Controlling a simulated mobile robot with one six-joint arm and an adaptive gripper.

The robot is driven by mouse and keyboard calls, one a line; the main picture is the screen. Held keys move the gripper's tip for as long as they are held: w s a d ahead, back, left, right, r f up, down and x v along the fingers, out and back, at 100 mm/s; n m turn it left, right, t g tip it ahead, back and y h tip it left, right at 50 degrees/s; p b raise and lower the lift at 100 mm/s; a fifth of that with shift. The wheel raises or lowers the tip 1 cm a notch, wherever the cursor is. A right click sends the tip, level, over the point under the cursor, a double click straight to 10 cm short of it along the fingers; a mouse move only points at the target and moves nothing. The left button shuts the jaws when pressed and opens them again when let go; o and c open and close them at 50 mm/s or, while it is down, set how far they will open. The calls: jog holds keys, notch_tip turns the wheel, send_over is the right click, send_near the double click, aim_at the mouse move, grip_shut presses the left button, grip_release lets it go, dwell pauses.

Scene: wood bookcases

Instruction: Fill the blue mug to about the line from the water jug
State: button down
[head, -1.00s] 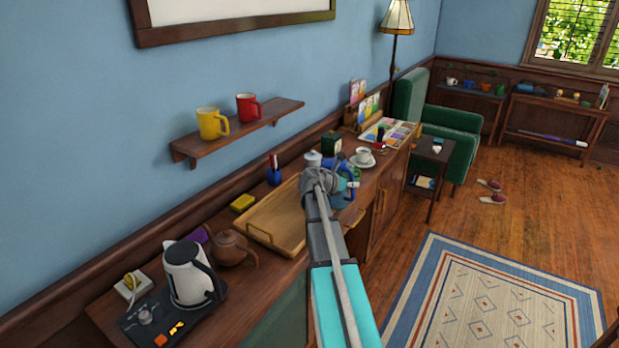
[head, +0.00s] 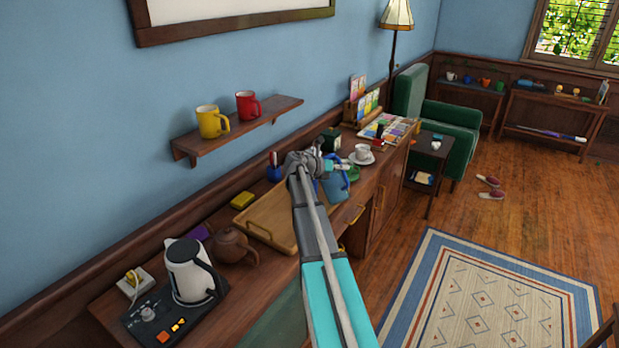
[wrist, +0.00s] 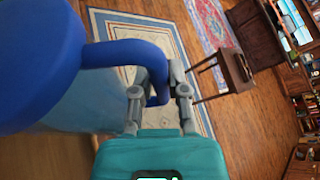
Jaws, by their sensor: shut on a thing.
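The water jug (head: 336,186) is a bluish, see-through vessel with a darker blue top and handle. In the head view it shows just right of my wrist, over the front of the long wooden counter. My gripper (wrist: 158,92) is shut on the jug's blue handle (wrist: 130,50) in the wrist view. The dark blue top (wrist: 38,55) fills the upper left there, with the paler body (wrist: 85,105) below it. The water level cannot be told. A small blue mug-like thing (head: 469,84) stands on the far shelf; no line on it can be made out.
The counter holds a kettle (head: 190,270), a brown teapot (head: 232,246), a wooden tray (head: 262,222), a blue pen cup (head: 274,173) and a white cup on a saucer (head: 362,155). Yellow (head: 212,121) and red (head: 247,104) mugs stand on the wall shelf. Rug floor at right is clear.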

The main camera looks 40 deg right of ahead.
jog(key=shift+w+f+n+b, duration=0.55)
jog(key=shift+w+n+b, duration=0.05)
jog(key=shift+b, duration=0.3)
dwell(0.3)
jog(key=shift+w+f+n+g+h+b, duration=0.2)
jog(key=shift+w+n+g+h+b, duration=0.1)
jog(key=shift+w+n+g+b, duration=0.35)
dwell(1.0)
jog(key=shift+w+a+r+n+g+h+p, duration=0.15)
jog(key=shift+w+r+n+p, duration=0.1)
jog(key=shift+w+r+n, duration=0.2)
jog(key=shift+w+d+r+n+g+h+p, duration=0.1)
jog(key=shift+w+r+n+h+p, duration=0.15)
jog(key=shift+r, duration=0.3)
dwell(4.2)
